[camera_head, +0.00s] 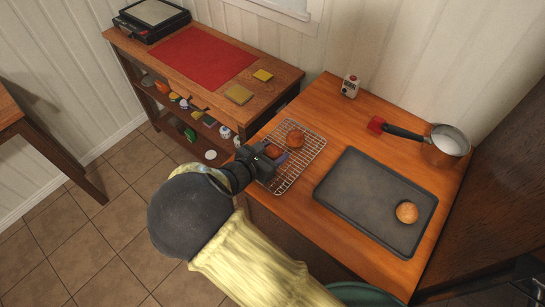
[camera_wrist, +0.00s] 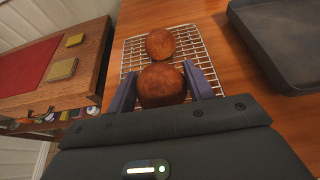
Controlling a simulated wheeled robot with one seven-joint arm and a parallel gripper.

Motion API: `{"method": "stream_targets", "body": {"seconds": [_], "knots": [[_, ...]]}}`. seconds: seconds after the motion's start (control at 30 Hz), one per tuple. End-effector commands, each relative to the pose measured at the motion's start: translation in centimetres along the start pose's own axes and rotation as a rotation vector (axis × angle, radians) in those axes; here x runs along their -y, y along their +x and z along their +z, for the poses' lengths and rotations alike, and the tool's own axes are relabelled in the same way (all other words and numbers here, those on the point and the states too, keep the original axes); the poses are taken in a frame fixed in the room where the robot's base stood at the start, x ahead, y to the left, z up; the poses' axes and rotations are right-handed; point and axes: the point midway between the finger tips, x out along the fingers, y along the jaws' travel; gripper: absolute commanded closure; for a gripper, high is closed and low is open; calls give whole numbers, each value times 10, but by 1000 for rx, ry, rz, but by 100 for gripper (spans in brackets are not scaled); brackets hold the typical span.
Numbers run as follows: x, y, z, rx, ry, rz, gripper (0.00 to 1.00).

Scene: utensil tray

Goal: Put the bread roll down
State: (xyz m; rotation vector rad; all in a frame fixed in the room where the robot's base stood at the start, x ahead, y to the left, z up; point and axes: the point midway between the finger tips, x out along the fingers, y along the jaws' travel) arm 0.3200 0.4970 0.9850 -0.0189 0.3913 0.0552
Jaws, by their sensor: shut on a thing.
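My gripper (camera_head: 275,155) is shut on a brown bread roll (camera_wrist: 161,86), with one finger on each side of it in the wrist view. The held roll is over the near part of a wire cooling rack (camera_head: 290,182); I cannot tell whether it touches the wires. In the head view my gripper partly hides this roll (camera_head: 272,151). A second brown roll (camera_head: 295,139) sits on the rack just beyond, and it also shows in the wrist view (camera_wrist: 160,43). A third, lighter roll (camera_head: 407,212) lies on the dark baking tray (camera_head: 360,190).
A lower wooden shelf unit (camera_head: 285,80) with a red mat (camera_head: 205,58) stands to the left.

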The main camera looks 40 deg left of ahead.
Motion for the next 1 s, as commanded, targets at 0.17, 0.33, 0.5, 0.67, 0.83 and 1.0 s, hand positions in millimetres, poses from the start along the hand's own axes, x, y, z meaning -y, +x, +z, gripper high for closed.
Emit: {"method": "stream_targets", "body": {"seconds": [0.17,0.33,0.5,0.67,0.83,1.0], "knots": [[0,9,-22,1,-4,-1,69],[0,11,-28,0,-1,0,69],[0,12,-28,0,-1,0,69],[0,12,-30,0,-1,0,38],[0,12,-30,0,-1,0,26],[0,12,-30,0,-1,0,26]]}}
